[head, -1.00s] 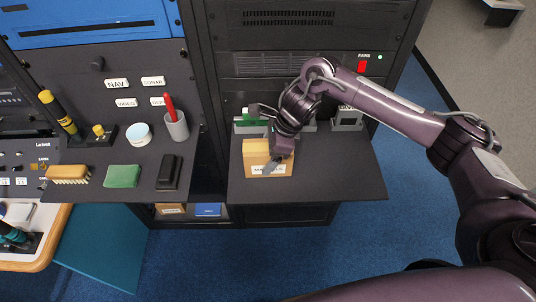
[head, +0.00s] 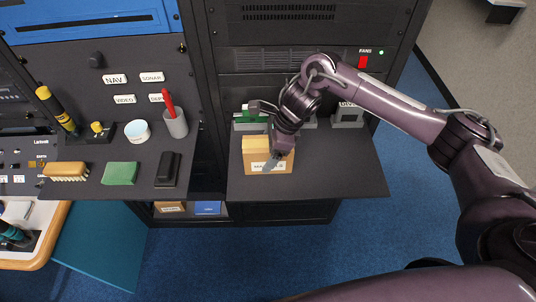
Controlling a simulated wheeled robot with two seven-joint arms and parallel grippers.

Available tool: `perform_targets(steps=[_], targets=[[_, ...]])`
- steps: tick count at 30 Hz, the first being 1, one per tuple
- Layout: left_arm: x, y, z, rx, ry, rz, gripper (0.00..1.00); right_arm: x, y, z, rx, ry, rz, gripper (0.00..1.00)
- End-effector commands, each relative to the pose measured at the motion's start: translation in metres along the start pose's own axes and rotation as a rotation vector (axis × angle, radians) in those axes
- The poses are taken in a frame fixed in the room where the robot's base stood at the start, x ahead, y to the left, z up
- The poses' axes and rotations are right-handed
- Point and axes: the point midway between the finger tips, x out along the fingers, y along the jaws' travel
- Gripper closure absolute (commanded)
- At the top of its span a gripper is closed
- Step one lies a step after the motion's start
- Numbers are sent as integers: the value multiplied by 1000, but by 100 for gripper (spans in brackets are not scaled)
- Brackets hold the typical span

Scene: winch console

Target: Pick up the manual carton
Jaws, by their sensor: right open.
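The manual carton (head: 258,158) is a tan box with a white label on its front. It stands on the dark shelf (head: 338,175) below the rack panel. My right gripper (head: 272,146) is at the carton's upper right side, pointing down. It is open. Its hand hides part of the carton's right side and part of the label, and I cannot tell whether the fingers touch the carton. My left gripper is not in view.
Grey holders, one with a green item (head: 250,115), stand behind the carton. On the left console are a green pad (head: 120,173), a brush (head: 66,171), a black handset (head: 168,168) and a cup with a red pen (head: 175,123). The shelf's right part is clear.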

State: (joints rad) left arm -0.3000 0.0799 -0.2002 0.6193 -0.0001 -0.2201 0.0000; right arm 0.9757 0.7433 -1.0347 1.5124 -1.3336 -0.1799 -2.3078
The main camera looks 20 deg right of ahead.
Motion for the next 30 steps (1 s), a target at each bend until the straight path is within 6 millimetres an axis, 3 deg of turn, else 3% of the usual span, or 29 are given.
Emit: perform_targets(steps=[10, 23, 30], targets=[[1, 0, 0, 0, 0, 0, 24, 0, 0, 0, 0, 0, 0, 20], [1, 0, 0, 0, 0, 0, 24, 1, 0, 0, 0, 0, 0, 76], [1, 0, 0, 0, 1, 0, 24, 0, 0, 0, 0, -1, -1, 79]])
